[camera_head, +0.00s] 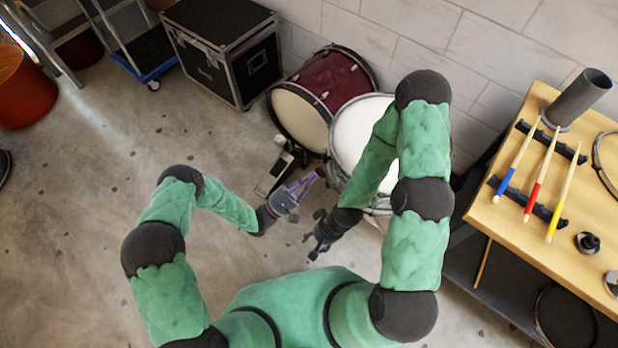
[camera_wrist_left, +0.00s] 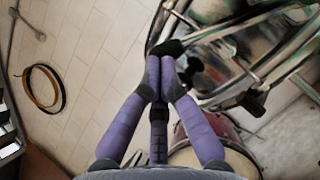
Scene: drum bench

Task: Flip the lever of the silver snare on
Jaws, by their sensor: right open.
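The silver snare (camera_head: 352,128) shows a white head and a metal rim in the head view. My right arm covers much of it. Its shiny shell and hoop (camera_wrist_left: 225,40) fill the upper right of the left wrist view. My left gripper (camera_head: 318,173) is at the snare's lower left side. In the left wrist view its purple fingers (camera_wrist_left: 160,62) are together at the tips, beside a small dark part (camera_wrist_left: 168,47) on the snare's side. I cannot tell whether this is the lever or whether the fingers touch it. My right gripper (camera_head: 312,238) is open and empty below the snare.
A dark red drum (camera_head: 330,80) stands just left of the snare, near the tiled wall. A black case (camera_head: 225,60) stands farther left. A wooden table (camera_head: 500,225) with several drumsticks is at right.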

